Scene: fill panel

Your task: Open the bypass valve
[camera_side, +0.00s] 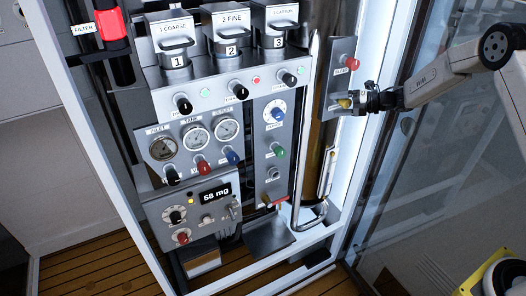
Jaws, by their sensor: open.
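A yellow knob (345,103) sits low on the narrow grey side plate (338,80) at the right of the panel. A small label is beside it, too small to read. My gripper (356,101) reaches in from the right, and its open fingers are right at the yellow knob. I cannot tell whether they touch it or are around it. A red knob (352,63) sits higher on the same plate. No label that I can read names the bypass valve.
Three canisters (231,30) with handles stand at the top. Black, red, blue and green knobs, several gauges (196,138) and a display (215,193) reading 58 mg fill the panel. A bent metal pipe (296,200) runs below the plate. Glass (440,150) stands at the right.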

